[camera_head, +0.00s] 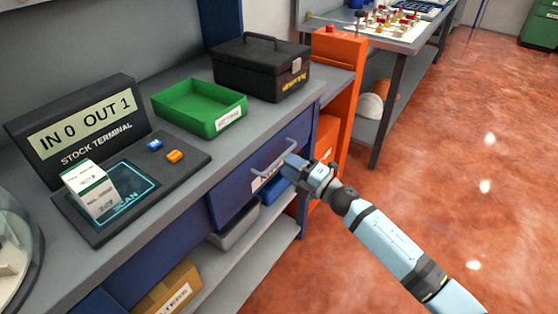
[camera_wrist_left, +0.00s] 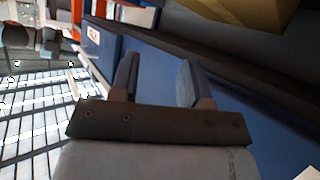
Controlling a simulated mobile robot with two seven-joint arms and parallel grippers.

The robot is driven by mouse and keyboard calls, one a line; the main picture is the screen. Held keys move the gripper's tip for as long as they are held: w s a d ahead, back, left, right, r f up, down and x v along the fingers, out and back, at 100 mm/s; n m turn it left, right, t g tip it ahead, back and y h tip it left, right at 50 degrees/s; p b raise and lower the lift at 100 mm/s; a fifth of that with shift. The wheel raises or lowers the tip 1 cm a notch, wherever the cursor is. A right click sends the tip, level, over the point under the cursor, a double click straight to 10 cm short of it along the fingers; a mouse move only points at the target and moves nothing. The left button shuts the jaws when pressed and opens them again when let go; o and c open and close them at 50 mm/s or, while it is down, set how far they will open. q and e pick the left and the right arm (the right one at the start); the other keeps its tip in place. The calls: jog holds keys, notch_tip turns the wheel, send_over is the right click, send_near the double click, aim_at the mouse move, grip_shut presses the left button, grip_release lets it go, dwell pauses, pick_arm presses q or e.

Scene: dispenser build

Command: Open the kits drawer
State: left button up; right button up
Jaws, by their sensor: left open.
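The blue drawer (camera_head: 233,203) sits under the grey worktop, with a pale bar handle (camera_head: 273,156) and a white label (camera_head: 262,180) partly covered by my arm. Its front looks flush with the bench. My right gripper (camera_head: 292,162) is at the right end of the handle; whether its fingers are closed around the bar cannot be made out. My left gripper (camera_wrist_left: 157,80) shows in the left wrist view, open and empty, in front of a blue panel. A small white label with red print (camera_wrist_left: 93,34) is beyond its fingers.
On the worktop are the stock terminal (camera_head: 75,125), a white box (camera_head: 91,190), a green tray (camera_head: 200,106) and a black toolbox (camera_head: 262,68). A grey bin (camera_head: 235,225) and a cardboard box (camera_head: 170,291) are below. An orange post stands right; red floor is clear.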

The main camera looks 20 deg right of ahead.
aim_at(279, 158)
jog(key=shift+x, duration=1.95)
grip_shut()
